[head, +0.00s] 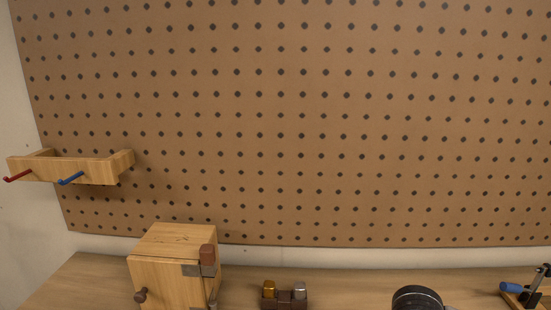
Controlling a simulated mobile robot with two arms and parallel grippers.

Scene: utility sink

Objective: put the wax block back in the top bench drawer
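I cannot make out a wax block in the head view. No bench drawer shows either; only the back part of the wooden bench top (95,283) is in the picture, along its bottom edge. Neither of my grippers is in view.
A wooden box (170,280) with a dark knob and a brown-and-grey fitting stands on the bench at left. A small brown holder (285,299), a black round object (418,298) and a blue-handled device (527,291) stand rightward. A wall rack (85,171) with hooks hangs on the pegboard (300,120).

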